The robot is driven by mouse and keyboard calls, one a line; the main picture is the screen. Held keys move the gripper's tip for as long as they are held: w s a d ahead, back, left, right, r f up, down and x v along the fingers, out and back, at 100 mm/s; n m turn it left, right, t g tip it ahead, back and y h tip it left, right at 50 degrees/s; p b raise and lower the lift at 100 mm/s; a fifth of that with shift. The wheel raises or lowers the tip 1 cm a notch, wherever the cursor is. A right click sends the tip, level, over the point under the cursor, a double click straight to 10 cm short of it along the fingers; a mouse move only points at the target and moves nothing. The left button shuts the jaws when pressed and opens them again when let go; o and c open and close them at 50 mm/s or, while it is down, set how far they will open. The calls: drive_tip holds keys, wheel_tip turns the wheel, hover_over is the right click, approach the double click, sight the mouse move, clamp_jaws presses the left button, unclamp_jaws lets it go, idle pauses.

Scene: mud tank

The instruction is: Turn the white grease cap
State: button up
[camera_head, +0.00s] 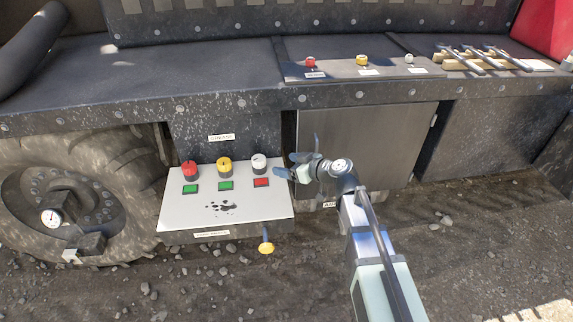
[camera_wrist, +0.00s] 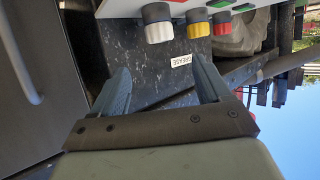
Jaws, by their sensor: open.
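The white grease cap (camera_head: 259,161) stands upright at the right end of a row of caps on a pale panel (camera_head: 235,214). A red plate lies in front of it. My gripper (camera_head: 286,167) is open and empty just to the right of the cap. In the wrist view the white cap (camera_wrist: 158,24) is at the top, beyond the spread fingers of my gripper (camera_wrist: 159,68). No contact with the cap shows.
A yellow cap (camera_head: 224,165) and a red cap (camera_head: 190,170) stand left of the white one. A yellow knob (camera_head: 266,247) hangs below the panel. A metal door (camera_head: 362,135) is behind my arm. Small caps and tools (camera_head: 480,60) lie on the upper ledge.

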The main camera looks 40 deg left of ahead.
drive_tip(key=n+g+h, duration=0.2)
drive_tip(key=n+g, duration=0.4)
drive_tip(key=g, duration=0.1)
approach(261, 158)
drive_tip(key=shift+y, duration=0.3)
drive_tip(key=x, duration=1.1)
drive_tip(key=shift+s+d+f, duration=0.1)
drive_tip(key=shift+d+f, duration=0.1)
drive_tip(key=c, duration=1)
drive_tip(key=shift+o, duration=0.2)
drive_tip(key=shift+s, duration=0.1)
